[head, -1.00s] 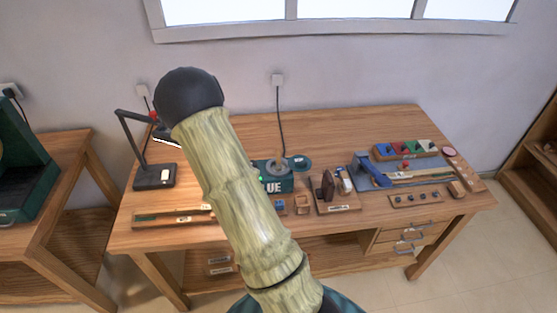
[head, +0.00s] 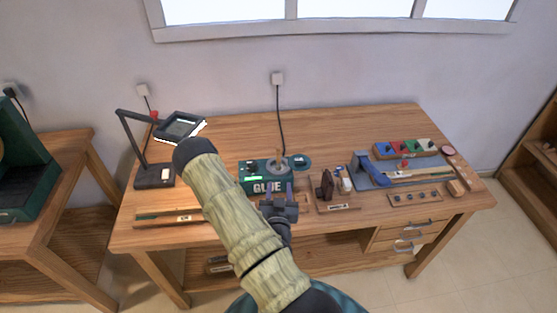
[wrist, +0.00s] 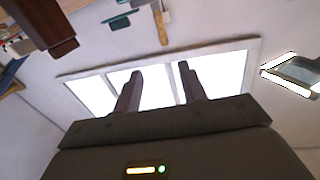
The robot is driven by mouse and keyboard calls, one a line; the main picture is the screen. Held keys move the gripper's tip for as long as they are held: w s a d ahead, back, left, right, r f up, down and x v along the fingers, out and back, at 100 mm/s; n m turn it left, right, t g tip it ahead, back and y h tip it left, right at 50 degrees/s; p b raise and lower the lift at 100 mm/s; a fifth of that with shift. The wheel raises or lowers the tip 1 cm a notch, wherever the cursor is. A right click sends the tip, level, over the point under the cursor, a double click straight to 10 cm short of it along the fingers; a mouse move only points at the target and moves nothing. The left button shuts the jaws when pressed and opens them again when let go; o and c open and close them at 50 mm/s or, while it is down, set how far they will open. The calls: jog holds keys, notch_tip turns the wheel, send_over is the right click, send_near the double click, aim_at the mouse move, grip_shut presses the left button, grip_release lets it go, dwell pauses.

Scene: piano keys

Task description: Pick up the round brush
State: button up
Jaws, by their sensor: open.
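A slim wooden handle (head: 278,157), which looks like the round brush, stands upright from the grey pot (head: 280,164) on the teal glue station (head: 252,182). In the wrist view, which shows the scene upside down, the handle (wrist: 160,24) hangs from the top edge; its bristles are hidden. My gripper (head: 277,187) is open and empty, in front of the glue station on the side nearer me. Its fingers point toward the back wall. In the wrist view the handle lies beyond the gap between my fingertips (wrist: 160,70), apart from them.
A wooden stand with a dark brown piece (head: 327,185) is just right of my gripper. A blue vise (head: 376,172) and coloured tray (head: 405,148) are farther right. A desk lamp (head: 180,126) stands left. The table's back middle (head: 330,125) is clear.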

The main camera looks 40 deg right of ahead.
jog(key=shift+f, duration=0.1)
jog(key=b, duration=1.1)
send_near(279, 153)
jog(key=p+x, duration=0.1)
jog(key=x, duration=0.4)
jog(key=shift+d, duration=0.25)
jog(key=shift+w+d, duration=0.2)
jog(key=p+x, duration=0.2)
jog(key=x, duration=0.3)
jog(key=shift+w+a, duration=0.15)
jog(key=shift+w, duration=0.15)
